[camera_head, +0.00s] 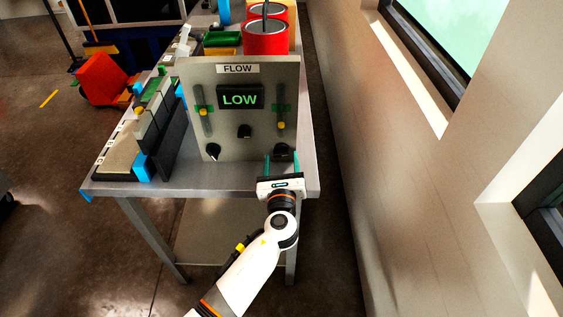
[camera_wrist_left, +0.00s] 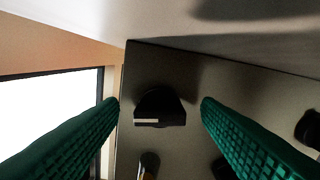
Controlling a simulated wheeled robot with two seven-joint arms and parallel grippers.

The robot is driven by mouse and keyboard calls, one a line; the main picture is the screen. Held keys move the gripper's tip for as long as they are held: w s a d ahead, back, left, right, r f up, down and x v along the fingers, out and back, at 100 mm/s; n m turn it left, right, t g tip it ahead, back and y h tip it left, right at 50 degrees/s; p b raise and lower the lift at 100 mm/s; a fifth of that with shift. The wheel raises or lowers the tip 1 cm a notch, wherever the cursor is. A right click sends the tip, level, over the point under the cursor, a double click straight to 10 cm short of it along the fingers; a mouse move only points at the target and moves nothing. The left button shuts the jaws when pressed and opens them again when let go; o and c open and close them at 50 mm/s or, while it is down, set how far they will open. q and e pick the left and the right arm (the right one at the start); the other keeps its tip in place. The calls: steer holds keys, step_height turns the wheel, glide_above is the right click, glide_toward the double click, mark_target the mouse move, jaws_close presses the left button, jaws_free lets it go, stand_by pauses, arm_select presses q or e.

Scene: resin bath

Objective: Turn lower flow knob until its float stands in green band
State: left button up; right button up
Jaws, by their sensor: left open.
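The grey flow panel (camera_head: 230,75) stands upright on the table, with a display (camera_head: 240,98) reading LOW in green. The right lower black knob (camera_head: 283,152) sits under the right tube. That tube's yellow float (camera_head: 281,125) stands below its green band (camera_head: 281,107). The left tube's yellow float (camera_head: 201,111) is level with its green band. My left gripper (camera_head: 282,157) is open, its teal fingers on either side of the right lower knob. In the wrist view this knob (camera_wrist_left: 160,108) lies between the fingertips (camera_wrist_left: 161,103), with gaps on both sides. My right gripper is not in view.
A middle knob (camera_head: 245,131) and a left lower knob (camera_head: 212,152) are on the same panel. Grey and black blocks (camera_head: 150,125) stand left of it, and red containers (camera_head: 265,40) stand behind. A wall (camera_head: 400,170) runs along the right.

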arm_select(q)
steer(key=c, duration=1)
steer(key=shift+a+r+m+p, duration=0.1)
steer(key=shift+r+m+p, duration=0.15)
steer(key=shift+m+p, duration=1.2)
steer(key=m+p, duration=0.4)
steer(key=m, duration=0.1)
steer(key=shift+a+p, duration=0.1)
steer(key=shift+p, duration=0.3)
steer(key=m+p, duration=0.2)
steer(key=m, duration=0.2)
steer(key=shift+p, duration=0.35)
steer(key=m+p, duration=0.2)
steer(key=m, duration=0.1)
steer(key=shift+a+r+m, duration=0.1)
steer(key=shift+m, duration=0.15)
steer(key=m+p, duration=0.2)
steer(key=m, duration=0.1)
steer(key=shift+m+p, duration=0.65)
steer(key=shift+m, duration=0.85)
